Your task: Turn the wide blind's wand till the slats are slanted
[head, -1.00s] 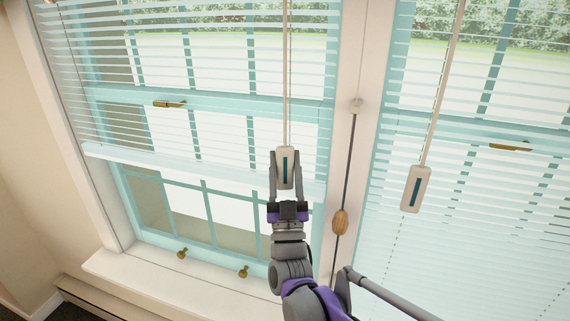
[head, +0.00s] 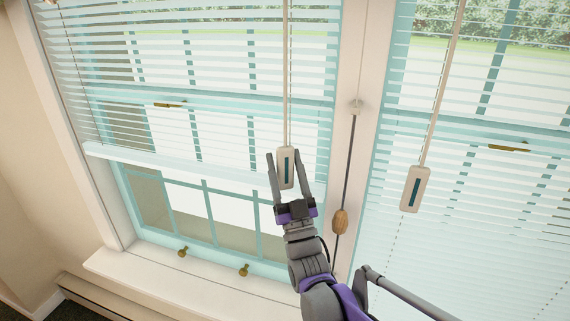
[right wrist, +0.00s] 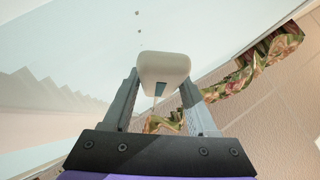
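The left-hand blind (head: 215,72) hangs partly lowered, its bottom rail (head: 130,156) above the sill. Its slats show gaps with the garden visible through them. Its wand (head: 287,75) hangs straight down and ends in a pale handle (head: 286,168) with a dark stripe. My right gripper (head: 285,156) has a finger on each side of this handle, with narrow gaps. The handle also shows between the fingertips in the right wrist view (right wrist: 165,68). The right-hand blind (head: 480,90) runs out of frame; its wand handle (head: 415,189) hangs free. My left gripper is out of view.
A cord with a wooden toggle (head: 340,221) hangs on the post between the windows, close right of my right gripper. Brass knobs (head: 243,270) stand low on the left window frame. The sill (head: 180,288) is bare.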

